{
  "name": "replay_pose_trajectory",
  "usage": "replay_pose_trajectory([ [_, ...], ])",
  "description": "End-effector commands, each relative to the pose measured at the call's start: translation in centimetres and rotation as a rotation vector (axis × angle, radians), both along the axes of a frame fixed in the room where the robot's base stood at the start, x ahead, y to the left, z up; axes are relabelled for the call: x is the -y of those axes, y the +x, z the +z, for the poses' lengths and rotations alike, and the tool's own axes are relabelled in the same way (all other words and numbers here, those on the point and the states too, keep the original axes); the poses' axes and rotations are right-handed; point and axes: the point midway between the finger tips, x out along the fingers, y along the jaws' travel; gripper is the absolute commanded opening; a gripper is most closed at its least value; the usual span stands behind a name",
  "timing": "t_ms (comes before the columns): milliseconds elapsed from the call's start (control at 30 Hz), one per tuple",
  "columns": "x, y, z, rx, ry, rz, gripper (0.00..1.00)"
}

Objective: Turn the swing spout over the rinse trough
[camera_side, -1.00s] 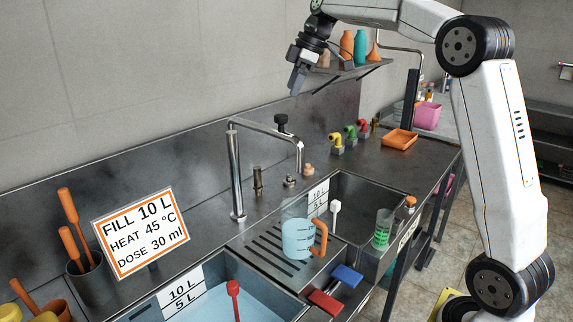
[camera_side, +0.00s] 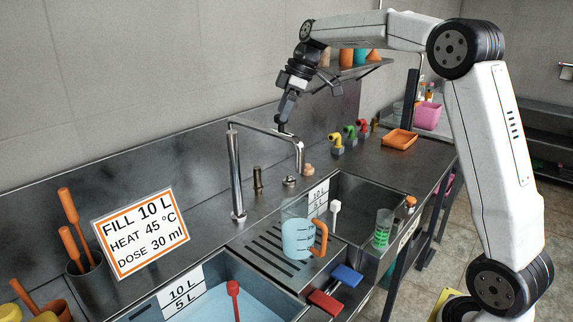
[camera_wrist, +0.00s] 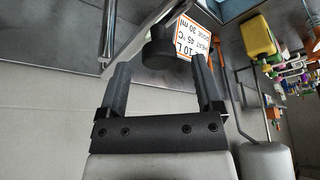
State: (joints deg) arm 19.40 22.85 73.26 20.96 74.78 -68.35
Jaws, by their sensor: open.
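The chrome swing spout (camera_side: 262,128) rises from the counter, runs to the right and bends down. Its outlet end is above the counter behind the basins. A black knob (camera_wrist: 158,46) on it shows between my fingers in the wrist view, where the spout's tube (camera_wrist: 147,27) runs past. My gripper (camera_side: 284,122) points down at the knob and largely hides it in the side view. In the wrist view my gripper (camera_wrist: 157,64) is open, with a finger on either side of the knob. Contact cannot be told. The right basin (camera_side: 372,190) looks like the rinse trough.
A water-filled tank (camera_side: 215,300) is at front left. A jug (camera_side: 298,238) stands on the drain grate (camera_side: 262,250) between the basins. A sign (camera_side: 140,232) leans at left. Colored taps (camera_side: 362,127) and a wall shelf (camera_side: 350,76) are behind, to the right.

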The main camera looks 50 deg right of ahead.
Motion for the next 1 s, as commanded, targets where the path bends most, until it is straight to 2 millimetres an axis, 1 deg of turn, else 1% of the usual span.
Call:
replay_pose_trajectory([
  [100, -0.28, 0.25, -0.86, 0.0, 0.0, 0.001, 0.84],
  [200, -0.38, 0.34, -1.22, 0.0, 0.0, 0.001, 0.84],
  [467, -0.39, 0.36, -1.32, 0.0, 0.0, 0.0, 0.84],
  [500, -0.39, 0.36, -1.32, 0.0, 0.0, 0.0, 0.81],
  [567, -0.39, 0.36, -1.31, 0.0, 0.0, 0.0, 0.62],
  [600, -0.38, 0.36, -1.3, 0.0, 0.0, 0.0, 0.49],
  [667, -0.38, 0.36, -1.29, 0.0, 0.0, 0.0, 0.3],
  [700, -0.38, 0.36, -1.29, 0.0, 0.0, 0.0, 0.18],
  [767, -0.38, 0.35, -1.28, 0.0, 0.0, 0.0, 0.0],
  [1000, -0.36, 0.34, -1.27, -0.001, -0.001, 0.0, 0.0],
])
